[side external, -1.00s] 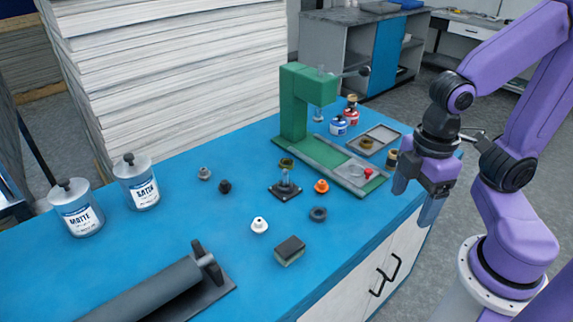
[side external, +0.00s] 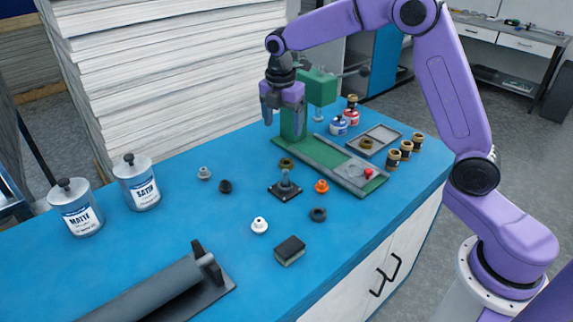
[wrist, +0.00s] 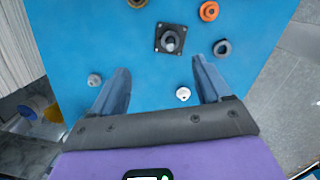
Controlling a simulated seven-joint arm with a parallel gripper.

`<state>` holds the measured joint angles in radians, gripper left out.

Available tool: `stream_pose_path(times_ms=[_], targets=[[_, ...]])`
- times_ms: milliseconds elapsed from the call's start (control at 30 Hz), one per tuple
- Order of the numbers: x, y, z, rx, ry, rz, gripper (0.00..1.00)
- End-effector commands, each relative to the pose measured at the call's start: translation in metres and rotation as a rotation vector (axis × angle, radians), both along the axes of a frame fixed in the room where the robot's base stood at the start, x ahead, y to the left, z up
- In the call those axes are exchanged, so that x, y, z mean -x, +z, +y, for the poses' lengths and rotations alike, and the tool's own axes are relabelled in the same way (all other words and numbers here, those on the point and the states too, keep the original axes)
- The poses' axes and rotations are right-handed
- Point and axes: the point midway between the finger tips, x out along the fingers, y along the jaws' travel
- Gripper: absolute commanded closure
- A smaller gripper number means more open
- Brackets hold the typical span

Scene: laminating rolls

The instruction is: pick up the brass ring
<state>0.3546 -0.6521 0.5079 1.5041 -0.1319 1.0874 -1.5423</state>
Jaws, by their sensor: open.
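A brass-coloured ring (side external: 286,163) lies on the blue bench just behind a dark square stand with a post (side external: 285,190). The wrist view shows it partly cut off at the top edge (wrist: 137,3), apart from the stand (wrist: 170,38). A similar brass-toned ring (side external: 367,143) lies in the grey tray (side external: 385,133); I cannot tell which one is meant. My gripper (side external: 283,121) is open and empty, pointing down well above the bench, next to the green press. In the wrist view my fingertips (wrist: 161,65) are spread, with no object held between them.
Near the stand are an orange ring (side external: 321,186), a dark ring (side external: 318,214), a white piece (side external: 259,225) and a dark block (side external: 290,250). The green press (side external: 294,110) stands close to my gripper. Paper stacks (side external: 170,70) rise behind. Jars and a roller occupy the left.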

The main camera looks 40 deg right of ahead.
Motion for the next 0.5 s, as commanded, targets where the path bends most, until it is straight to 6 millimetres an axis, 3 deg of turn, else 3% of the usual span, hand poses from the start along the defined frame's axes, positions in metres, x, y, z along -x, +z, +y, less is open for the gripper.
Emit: stream_pose_path(times_ms=[100, 200, 500], targets=[[-0.030, -0.010, -0.024, 0.022, 0.067, 0.012, 0.23], [-0.045, -0.015, -0.039, 0.036, 0.111, 0.021, 0.23], [-0.056, -0.034, -0.055, 0.047, 0.152, 0.030, 0.23]])
